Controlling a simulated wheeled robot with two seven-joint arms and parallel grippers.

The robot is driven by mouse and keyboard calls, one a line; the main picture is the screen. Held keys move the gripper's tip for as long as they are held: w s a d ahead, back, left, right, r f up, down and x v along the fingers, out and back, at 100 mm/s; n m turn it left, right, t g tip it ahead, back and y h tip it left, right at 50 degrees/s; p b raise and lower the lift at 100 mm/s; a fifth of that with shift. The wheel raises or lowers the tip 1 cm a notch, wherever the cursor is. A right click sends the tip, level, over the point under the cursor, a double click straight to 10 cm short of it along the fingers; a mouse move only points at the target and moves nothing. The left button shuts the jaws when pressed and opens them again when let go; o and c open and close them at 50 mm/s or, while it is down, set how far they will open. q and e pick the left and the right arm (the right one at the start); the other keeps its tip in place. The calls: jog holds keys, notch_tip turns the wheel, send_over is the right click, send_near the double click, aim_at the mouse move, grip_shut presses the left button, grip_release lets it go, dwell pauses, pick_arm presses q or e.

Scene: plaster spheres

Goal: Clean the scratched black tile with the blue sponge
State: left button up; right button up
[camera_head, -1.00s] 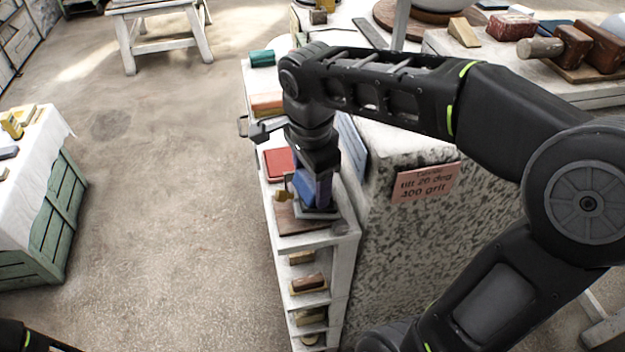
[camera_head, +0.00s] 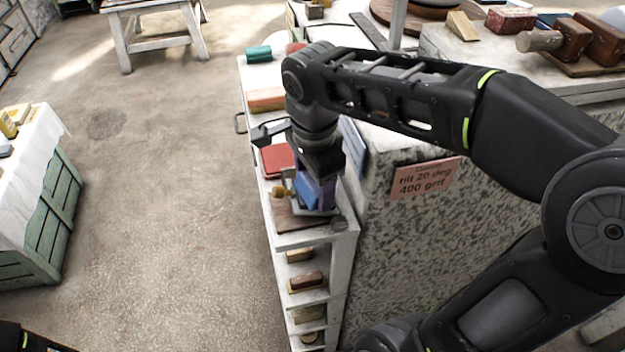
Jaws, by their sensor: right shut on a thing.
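My right gripper (camera_head: 318,190) points down over the top of the narrow white shelf unit (camera_head: 345,228). It is shut on a blue block that looks like the blue sponge (camera_head: 309,191), partly hidden by the fingers and wrist. The sponge is low over a brown board (camera_head: 292,219); I cannot tell if it touches what is below. A greyish edge shows under the gripper, but I cannot make out the scratched black tile. My left gripper is not in view; only a dark piece of that arm shows at the bottom left corner.
A red block (camera_head: 277,160), an orange block (camera_head: 266,98) and a green block (camera_head: 259,54) lie farther back on the shelf top. A speckled stone block with a pink sign (camera_head: 427,178) stands to the right. A green crate table (camera_head: 50,215) is at left, with open floor between.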

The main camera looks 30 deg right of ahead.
jog(key=shift+s+a+f+b, duration=0.1)
jog(key=shift+s+f+b, duration=0.1)
jog(key=shift+s, duration=0.35)
jog(key=shift+s+f+b, duration=0.1)
jog(key=shift+s+b, duration=0.05)
jog(key=shift+s, duration=0.35)
jog(key=shift+w+r+p, duration=0.25)
jog(key=shift+r+p, duration=0.1)
jog(key=shift+w+d+r+p, duration=0.25)
jog(key=shift+w+r+p, duration=0.2)
jog(key=shift+w, duration=0.3)
jog(key=shift+d, duration=0.1)
jog(key=shift+s+d+f+b, duration=0.15)
jog(key=shift+d+f+b, duration=0.15)
jog(key=shift+d, duration=0.2)
jog(key=shift+s+d+f, duration=0.1)
jog(key=shift+s+d, duration=0.15)
jog(key=shift+d, duration=0.4)
